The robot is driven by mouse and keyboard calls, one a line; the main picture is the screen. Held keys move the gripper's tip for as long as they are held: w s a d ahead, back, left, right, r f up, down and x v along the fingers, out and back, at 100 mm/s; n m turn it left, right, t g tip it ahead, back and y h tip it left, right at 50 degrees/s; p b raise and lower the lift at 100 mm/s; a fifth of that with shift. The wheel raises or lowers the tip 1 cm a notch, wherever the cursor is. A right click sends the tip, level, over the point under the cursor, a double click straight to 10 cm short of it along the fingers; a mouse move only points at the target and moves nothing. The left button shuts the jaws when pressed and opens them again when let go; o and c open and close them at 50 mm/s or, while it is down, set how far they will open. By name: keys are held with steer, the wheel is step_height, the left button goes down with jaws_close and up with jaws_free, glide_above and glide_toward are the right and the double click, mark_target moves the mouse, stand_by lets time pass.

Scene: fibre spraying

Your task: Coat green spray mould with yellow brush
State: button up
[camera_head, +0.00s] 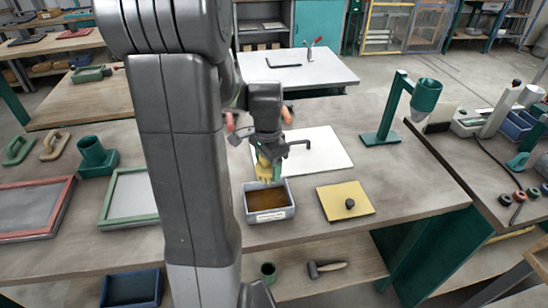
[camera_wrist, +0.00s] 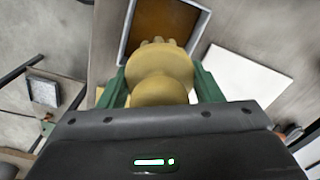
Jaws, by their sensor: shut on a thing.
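The yellow brush (camera_head: 264,170) is held upright in my gripper (camera_head: 268,152), with its end pointing down at the back of the grey tray (camera_head: 283,213). In the wrist view the yellow brush (camera_wrist: 160,70) sits between the green fingers of my gripper (camera_wrist: 160,90), which are shut on it. Its tip overlaps the tray (camera_wrist: 199,28); I cannot tell whether it touches the brown contents. A green funnel-like cup (camera_head: 426,95) hangs on a stand at the right. A green block with a round socket (camera_head: 96,157) stands at the left. I cannot tell which is the spray mould.
A yellow plate with a black knob (camera_head: 345,200) lies right of the tray. A white board (camera_head: 322,150) lies behind it. Framed screens (camera_head: 130,197) and green and tan handles (camera_head: 52,147) lie at the left. The table between board and stand is clear.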

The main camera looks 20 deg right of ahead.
steer(key=shift+a+f, duration=0.2)
steer(key=shift+a, duration=0.05)
step_height(320, 180, down, 12)
steer(key=b, duration=0.9)
steer(key=shift+d+r, duration=0.1)
stand_by(0.7)
steer(key=shift+r+p, duration=3.85)
steer(key=shift+r, duration=1.3)
